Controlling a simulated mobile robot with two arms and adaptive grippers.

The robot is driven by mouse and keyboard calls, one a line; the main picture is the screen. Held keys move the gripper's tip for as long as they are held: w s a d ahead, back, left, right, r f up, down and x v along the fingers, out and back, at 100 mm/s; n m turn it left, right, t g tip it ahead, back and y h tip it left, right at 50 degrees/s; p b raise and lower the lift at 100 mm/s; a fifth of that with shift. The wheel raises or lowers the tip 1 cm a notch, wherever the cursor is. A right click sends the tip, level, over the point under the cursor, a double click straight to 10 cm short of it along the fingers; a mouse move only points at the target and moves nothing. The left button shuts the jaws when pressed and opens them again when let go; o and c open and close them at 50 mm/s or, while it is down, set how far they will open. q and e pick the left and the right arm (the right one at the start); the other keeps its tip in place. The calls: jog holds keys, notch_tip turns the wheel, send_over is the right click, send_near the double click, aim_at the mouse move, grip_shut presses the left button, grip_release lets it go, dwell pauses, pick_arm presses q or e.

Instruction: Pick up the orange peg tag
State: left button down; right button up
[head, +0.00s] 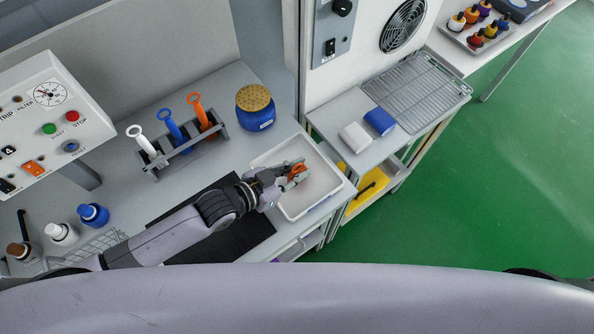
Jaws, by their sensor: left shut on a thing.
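My left gripper (291,174) is over the white tray (263,155) on the bench. It is shut on a small orange piece, which looks like the orange peg tag (298,170). The fingers hide part of the tag, so I cannot see its whole shape. I cannot tell whether the tag touches the tray floor. My right gripper is not in view.
A grey rack (187,147) holds white, blue and orange ring-handled tools. A blue jar (255,108) with a tan lid stands behind the tray. Bottles (93,214) and a control box (50,120) are at left. White and blue blocks (379,121) lie on the right-hand table.

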pick_arm(q)
jog(key=shift+r, duration=0.15)
notch_tip(320, 180, up, 20)
jog(key=b, duration=0.1)
jog(key=shift+w+f+b, duration=0.1)
jog(key=shift+f+b, duration=0.1)
jog(key=shift+b, duration=0.1)
dwell(0.4)
